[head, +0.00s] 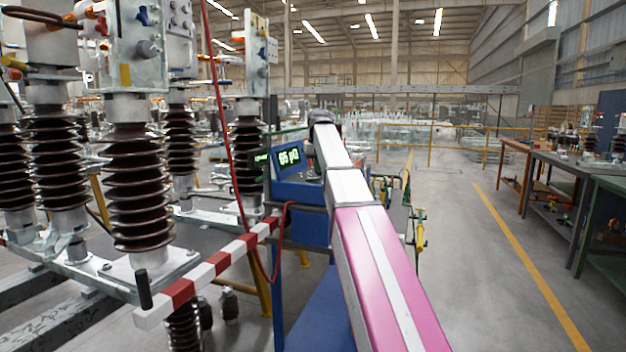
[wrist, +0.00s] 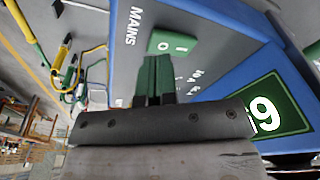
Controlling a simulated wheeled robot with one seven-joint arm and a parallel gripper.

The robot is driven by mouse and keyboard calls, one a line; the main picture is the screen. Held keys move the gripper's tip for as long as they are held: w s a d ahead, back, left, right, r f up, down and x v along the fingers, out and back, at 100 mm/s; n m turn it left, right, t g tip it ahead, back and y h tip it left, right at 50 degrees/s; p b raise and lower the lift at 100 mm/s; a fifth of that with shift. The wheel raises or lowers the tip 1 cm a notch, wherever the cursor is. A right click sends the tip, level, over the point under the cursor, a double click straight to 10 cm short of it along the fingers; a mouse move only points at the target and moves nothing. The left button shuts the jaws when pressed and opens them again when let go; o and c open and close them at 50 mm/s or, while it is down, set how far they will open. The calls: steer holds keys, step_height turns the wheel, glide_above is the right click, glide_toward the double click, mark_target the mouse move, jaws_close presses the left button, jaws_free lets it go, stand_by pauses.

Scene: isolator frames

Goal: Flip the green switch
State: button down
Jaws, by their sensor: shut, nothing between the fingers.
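The green switch (wrist: 173,42), marked O and I, sits on the grey panel of a blue instrument (wrist: 225,20) beside the word MAINS. My gripper (wrist: 156,58) is shut and empty, its fingertips at the lower edge of the switch in the wrist view. They overlap it or nearly so, and I cannot tell whether they touch it. In the head view the blue instrument (head: 297,191) stands beyond my outstretched arm, its lit green display facing me. My arm hides my gripper and the switch there.
The lit display (wrist: 277,108) also shows at the right of the wrist view. In the head view, a red-and-white barrier bar (head: 205,272) and ribbed insulators (head: 135,185) stand at the left. A red cable (head: 232,130) hangs near the instrument. Workbenches (head: 560,190) line the right; floor between is clear.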

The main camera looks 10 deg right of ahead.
mark_target(317, 178)
steer(key=shift+f, duration=1.2)
stand_by(1.0)
steer(key=shift+r, duration=3.5)
